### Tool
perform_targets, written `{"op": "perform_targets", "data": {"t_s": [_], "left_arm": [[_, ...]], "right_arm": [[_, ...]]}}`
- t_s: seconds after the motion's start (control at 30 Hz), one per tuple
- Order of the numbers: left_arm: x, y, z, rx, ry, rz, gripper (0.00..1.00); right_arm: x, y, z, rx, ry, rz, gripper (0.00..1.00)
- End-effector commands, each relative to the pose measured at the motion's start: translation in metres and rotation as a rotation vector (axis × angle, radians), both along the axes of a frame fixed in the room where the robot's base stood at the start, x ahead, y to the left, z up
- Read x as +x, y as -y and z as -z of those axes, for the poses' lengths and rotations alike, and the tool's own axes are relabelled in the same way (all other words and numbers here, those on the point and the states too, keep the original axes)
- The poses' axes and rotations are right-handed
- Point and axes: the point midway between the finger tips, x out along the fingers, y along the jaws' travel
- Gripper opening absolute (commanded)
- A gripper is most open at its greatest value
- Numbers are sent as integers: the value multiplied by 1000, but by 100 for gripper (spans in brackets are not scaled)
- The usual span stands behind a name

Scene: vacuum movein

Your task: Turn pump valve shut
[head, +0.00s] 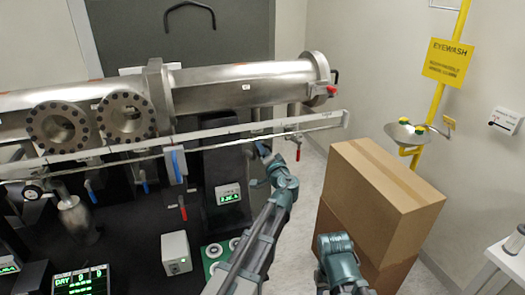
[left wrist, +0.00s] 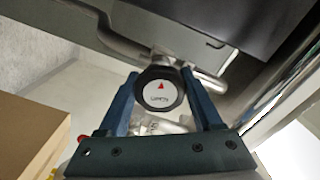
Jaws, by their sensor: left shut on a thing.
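The valve knob (left wrist: 158,100) is round, with a dark rim and a white face. It bears a red arrow pointing up in the left wrist view and small lettering that seems to read OPEN. My left gripper (left wrist: 160,82) is shut on it, one blue finger on each side. In the head view my left gripper (head: 263,149) reaches up below the long metal pipe (head: 245,88), and the knob cannot be made out there. My right arm shows at the bottom, but its gripper is out of view.
Red-handled valves (head: 298,148) hang near the rail (head: 225,134). A cardboard box (head: 378,190) stands right of my left arm. An eyewash bowl (head: 407,132) is on the right wall. A small grey box (head: 176,253) sits at the lower left.

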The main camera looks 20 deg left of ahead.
Motion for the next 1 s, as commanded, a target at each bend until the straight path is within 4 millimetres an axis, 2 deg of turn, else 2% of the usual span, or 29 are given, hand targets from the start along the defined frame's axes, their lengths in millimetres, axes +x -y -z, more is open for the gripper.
{"op": "perform_targets", "data": {"t_s": [1.0], "left_arm": [[-1,0,-1,796,-540,1,11]], "right_arm": [[0,0,-1,0,0,0,50]]}}
